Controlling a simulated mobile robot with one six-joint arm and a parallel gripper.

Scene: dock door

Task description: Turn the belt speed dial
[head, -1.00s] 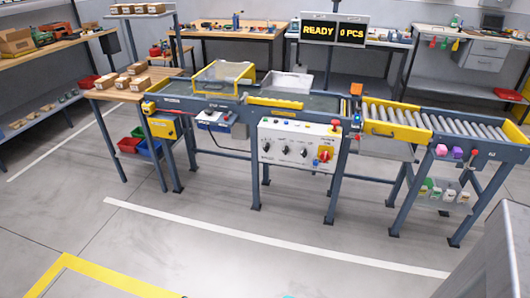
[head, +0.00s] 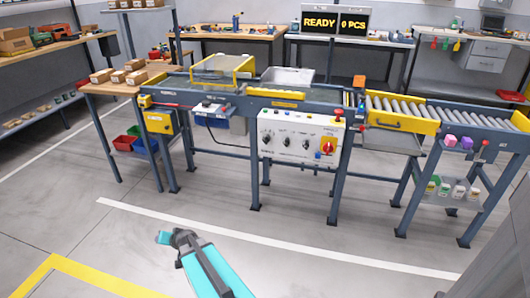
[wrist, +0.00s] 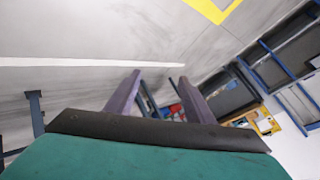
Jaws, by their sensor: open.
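The white control panel (head: 301,137) hangs on the front of the conveyor. It carries several black dials, with knobs (head: 286,142) in a row, and a red rotary switch on a yellow plate (head: 327,147) at its right. The labels are too small to read, so I cannot tell which dial is belt speed. My gripper shows in the wrist view (wrist: 154,97) with its two dark fingers apart and nothing between them. In the head view my teal arm is low in front of the conveyor, over bare floor, well short of the panel. The gripper's fingers are not clear there.
The conveyor (head: 275,96) has a yellow-framed guard (head: 222,70) and rollers (head: 400,108) at the right. A sign (head: 335,20) reads READY, 0 PCS. Cartons (head: 120,75) stand on a side table. Red and blue bins (head: 125,143) sit below. The floor in front is clear.

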